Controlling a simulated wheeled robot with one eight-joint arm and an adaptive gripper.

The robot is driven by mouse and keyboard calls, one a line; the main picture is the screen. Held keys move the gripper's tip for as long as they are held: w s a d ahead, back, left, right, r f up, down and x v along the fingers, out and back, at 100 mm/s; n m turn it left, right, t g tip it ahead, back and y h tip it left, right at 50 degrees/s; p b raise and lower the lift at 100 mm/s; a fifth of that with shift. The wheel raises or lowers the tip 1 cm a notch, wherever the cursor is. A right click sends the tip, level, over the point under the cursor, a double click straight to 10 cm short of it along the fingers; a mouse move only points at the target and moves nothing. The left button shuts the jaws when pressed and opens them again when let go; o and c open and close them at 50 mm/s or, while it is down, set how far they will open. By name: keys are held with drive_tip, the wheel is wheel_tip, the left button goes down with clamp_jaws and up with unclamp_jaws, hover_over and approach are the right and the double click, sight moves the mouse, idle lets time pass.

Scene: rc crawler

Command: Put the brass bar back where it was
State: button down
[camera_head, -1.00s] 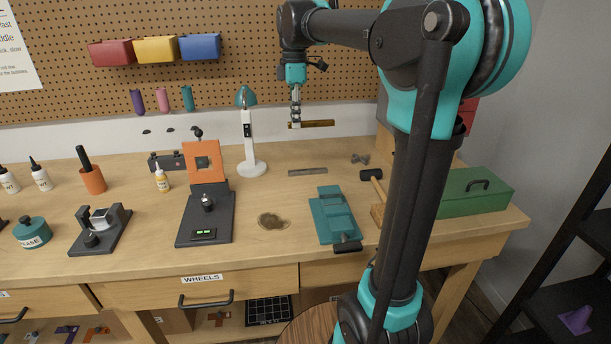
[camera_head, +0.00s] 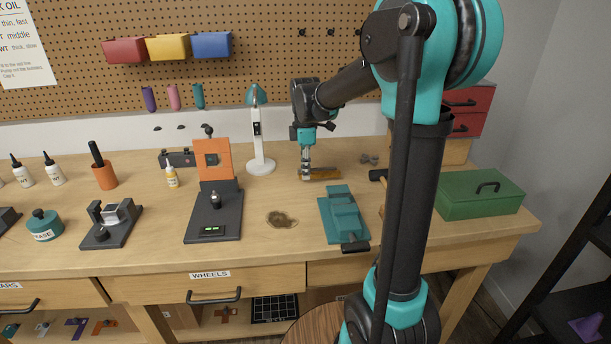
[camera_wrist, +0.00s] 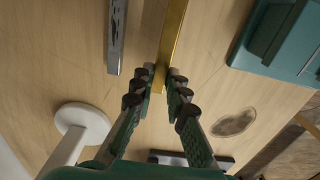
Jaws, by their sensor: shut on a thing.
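The brass bar (camera_head: 326,174) is a long, thin golden bar, low over the back part of the bench beyond the teal vise. My gripper (camera_head: 307,174) is shut on it near its left end, pointing down. In the wrist view the brass bar (camera_wrist: 173,38) runs away from between the fingertips of my gripper (camera_wrist: 160,78). I cannot tell whether the brass bar touches the bench.
The teal vise (camera_head: 343,215) stands in front and to the right. A white lamp (camera_head: 261,165) stands to the left at the back. A brown stain-like patch (camera_head: 281,219) and an orange-and-black stand (camera_head: 214,215) are nearer. A green toolbox (camera_head: 480,194) sits at right.

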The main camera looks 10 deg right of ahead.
drive_tip(key=shift+f, duration=1)
drive_tip(key=c, duration=1.5)
unclamp_jaws()
drive_tip(key=shift+f, duration=0.1)
wheel_tip(320, 180, up, 12)
drive_tip(key=shift+s, duration=0.1)
